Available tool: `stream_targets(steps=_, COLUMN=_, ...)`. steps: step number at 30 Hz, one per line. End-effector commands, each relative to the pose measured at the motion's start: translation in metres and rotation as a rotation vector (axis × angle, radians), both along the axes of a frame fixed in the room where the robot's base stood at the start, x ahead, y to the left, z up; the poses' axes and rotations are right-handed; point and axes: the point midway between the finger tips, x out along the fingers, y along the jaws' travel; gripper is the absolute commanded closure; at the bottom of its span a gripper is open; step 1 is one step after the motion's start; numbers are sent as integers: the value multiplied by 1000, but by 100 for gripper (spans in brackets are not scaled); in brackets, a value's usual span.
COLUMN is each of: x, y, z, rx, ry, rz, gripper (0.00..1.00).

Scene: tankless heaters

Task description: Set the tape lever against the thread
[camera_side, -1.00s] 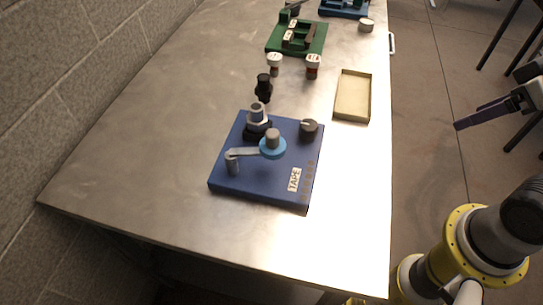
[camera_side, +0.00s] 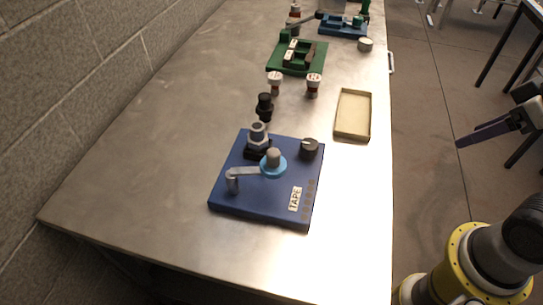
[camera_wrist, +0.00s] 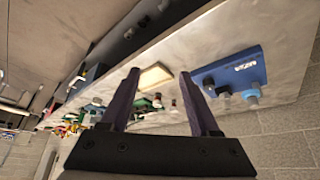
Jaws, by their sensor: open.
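The blue board (camera_side: 237,202) labelled TAPE lies on the near part of the metal table. The grey tape lever (camera_side: 246,171) runs from a bent end at the left to the light-blue disc (camera_side: 281,172) under a grey peg. The threaded fitting (camera_side: 258,138), grey with a hex part, stands upright on a dark block behind the disc. The lever lies apart from it, in front. My gripper (camera_side: 500,132) is off the table at the right. The wrist view shows its two purple fingers (camera_wrist: 159,76) spread and empty, with the blue board (camera_wrist: 234,72) beyond them, far away.
A dark knob (camera_side: 309,149) sits at the board's back right. Behind the board stand a black fitting (camera_side: 264,106) and two white-capped jars (camera_side: 313,86). A shallow beige tray (camera_side: 352,116) lies at the right edge, with a green fixture (camera_side: 297,58) farther back. The left table is clear.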

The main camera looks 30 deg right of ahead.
Motion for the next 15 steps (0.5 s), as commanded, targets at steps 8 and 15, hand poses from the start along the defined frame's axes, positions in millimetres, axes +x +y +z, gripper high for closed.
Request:
stream_targets(steps=8, x=-4, y=-4, z=20, rx=-121, ry=35, rz=197, gripper=90)
stream_targets(steps=15, x=33, y=3, z=84, rx=-294, ry=109, rz=550, gripper=100)
